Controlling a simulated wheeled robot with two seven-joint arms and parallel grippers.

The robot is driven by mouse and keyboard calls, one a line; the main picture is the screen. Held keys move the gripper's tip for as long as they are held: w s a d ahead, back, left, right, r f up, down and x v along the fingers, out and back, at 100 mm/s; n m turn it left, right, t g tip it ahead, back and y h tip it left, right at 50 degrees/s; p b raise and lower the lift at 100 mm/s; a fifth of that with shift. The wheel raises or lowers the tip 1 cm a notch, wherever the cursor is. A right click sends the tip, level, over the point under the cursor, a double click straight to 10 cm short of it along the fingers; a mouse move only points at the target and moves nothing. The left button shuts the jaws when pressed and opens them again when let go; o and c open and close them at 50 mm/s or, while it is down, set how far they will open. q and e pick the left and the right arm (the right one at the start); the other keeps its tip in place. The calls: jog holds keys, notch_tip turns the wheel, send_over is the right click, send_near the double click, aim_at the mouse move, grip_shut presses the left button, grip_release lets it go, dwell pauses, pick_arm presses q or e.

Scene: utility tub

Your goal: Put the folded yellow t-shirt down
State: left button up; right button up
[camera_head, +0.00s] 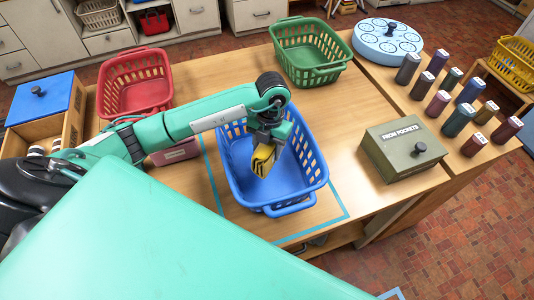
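My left gripper (266,143) is above the blue basket (240,178) and points down into it. It is shut on the folded yellow t-shirt (263,161), a small yellow bundle with dark parts that hangs below the fingers. The shirt shows against the inside of the basket. I cannot tell whether it touches the basket floor. My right gripper is not in view.
The blue basket stands within a blue taped outline (345,212) on the wooden table. A red basket (135,90) and a green basket (311,55) stand farther back. A grey-green box (400,150) marked "FROM POCKETS" and several dark cylinders (459,120) are to the right.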

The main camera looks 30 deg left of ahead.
pick_arm(q)
notch_tip(320, 180, down, 4)
jog(key=shift+r+p, duration=0.1)
jog(key=shift+p, duration=0.5)
jog(key=shift+f, duration=0.3)
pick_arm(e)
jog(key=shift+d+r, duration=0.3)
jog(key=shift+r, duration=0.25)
pick_arm(q)
jog(key=shift+f, duration=0.1)
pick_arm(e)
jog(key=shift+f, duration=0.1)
pick_arm(q)
jog(key=o, duration=1.1)
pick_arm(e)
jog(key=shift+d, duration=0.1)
